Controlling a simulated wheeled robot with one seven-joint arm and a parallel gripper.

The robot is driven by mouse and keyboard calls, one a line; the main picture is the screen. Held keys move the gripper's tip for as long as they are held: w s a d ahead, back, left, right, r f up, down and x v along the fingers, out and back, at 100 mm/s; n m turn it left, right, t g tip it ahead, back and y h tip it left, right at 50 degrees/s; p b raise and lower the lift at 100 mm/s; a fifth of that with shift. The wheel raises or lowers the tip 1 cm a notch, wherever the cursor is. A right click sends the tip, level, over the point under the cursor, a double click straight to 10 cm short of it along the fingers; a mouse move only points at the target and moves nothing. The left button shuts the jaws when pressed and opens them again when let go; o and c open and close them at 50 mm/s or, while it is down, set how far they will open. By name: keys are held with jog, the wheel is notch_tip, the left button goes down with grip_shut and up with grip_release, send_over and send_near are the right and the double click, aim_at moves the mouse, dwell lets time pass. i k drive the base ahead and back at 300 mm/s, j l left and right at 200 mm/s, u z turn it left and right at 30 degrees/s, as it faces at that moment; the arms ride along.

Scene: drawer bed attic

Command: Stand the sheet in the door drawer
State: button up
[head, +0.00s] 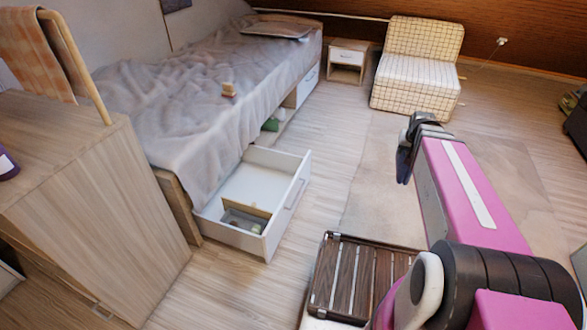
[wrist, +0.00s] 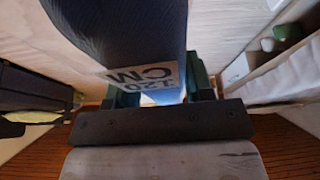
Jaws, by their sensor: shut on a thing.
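My gripper (wrist: 160,97) is shut on a dark blue folded sheet (wrist: 120,30), with a "120 CM" label that shows upside down in the wrist view. In the head view the sheet (head: 403,166) hangs from my gripper (head: 414,135), held in the air over the floor, right of the bed. The fingertips are hard to make out there. An open white drawer (head: 292,205) sticks out from under the near end of the bed. It holds a small divided box (head: 246,216) and has bare floor beside it. The sheet is apart from the drawer.
The bed (head: 190,90) has a grey cover with a small tan object (head: 229,90) on it. A wooden cabinet (head: 90,210) stands at the left. A slatted wooden top (head: 360,280) is low in front. A checked chair (head: 420,65) and nightstand (head: 347,60) stand behind. Floor between is clear.

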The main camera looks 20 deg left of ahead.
aim_at(270, 190)
jog(key=i+l, duration=0.1)
jog(key=i, duration=0.6)
jog(key=i+l, duration=0.1)
jog(key=i, duration=0.6)
jog(key=i+u, duration=0.1)
jog(key=u, duration=0.65)
